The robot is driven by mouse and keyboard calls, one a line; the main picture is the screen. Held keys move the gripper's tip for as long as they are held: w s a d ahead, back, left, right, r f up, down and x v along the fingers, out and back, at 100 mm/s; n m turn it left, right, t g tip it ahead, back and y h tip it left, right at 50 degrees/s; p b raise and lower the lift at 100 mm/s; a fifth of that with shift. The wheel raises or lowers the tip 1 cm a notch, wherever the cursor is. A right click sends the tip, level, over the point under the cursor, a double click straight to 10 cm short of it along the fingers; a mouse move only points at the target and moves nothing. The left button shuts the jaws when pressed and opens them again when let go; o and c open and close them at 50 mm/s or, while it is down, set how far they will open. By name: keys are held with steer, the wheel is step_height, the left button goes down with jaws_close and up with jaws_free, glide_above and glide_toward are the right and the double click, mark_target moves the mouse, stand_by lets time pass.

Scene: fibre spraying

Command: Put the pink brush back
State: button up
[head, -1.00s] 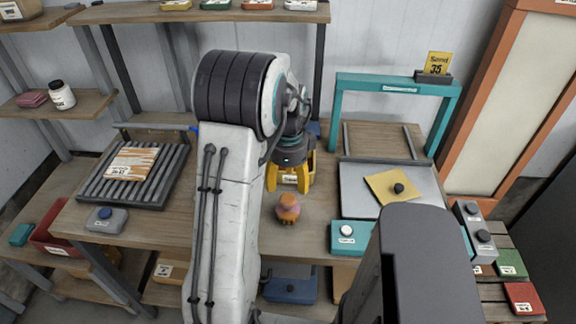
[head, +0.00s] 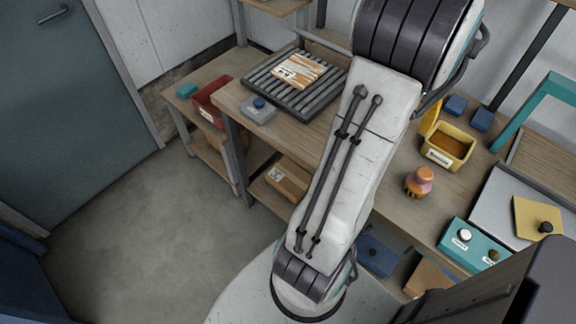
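A small upright orange-and-pink thing with a rounded top (head: 418,182) stands on the wooden bench in front of the yellow box. It may be the pink brush, but I cannot make out a handle or bristles for sure. My gripper is mostly or wholly hidden behind my arm's large dark elbow. A slanted yellow strip (head: 432,115) at the left of the yellow box could be one of its fingers or the box's lid. Whether the gripper is open or holds anything is not visible.
A yellow box with brown contents (head: 449,150) sits on the wooden bench (head: 395,203). A slatted black rack (head: 318,98) bears a labelled packet (head: 297,71). A teal button box (head: 470,246) and a grey plate (head: 492,208) are on the right. The floor at left is clear.

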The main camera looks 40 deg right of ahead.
steer(key=w+a+r+n+t+h, duration=0.1)
steer(key=w+a+r+n, duration=0.3)
steer(key=w+a+n, duration=1.15)
steer(key=s+a+n+t+y, duration=0.1)
steer(key=s+a+n, duration=0.3)
steer(key=a+n, duration=1)
steer(key=a+t, duration=0.1)
steer(key=a, duration=0.6)
steer(key=shift+f+t+y, duration=0.3)
steer(key=shift+f+t, duration=0.05)
steer(key=shift+t, duration=0.05)
steer(key=shift+n, duration=0.25)
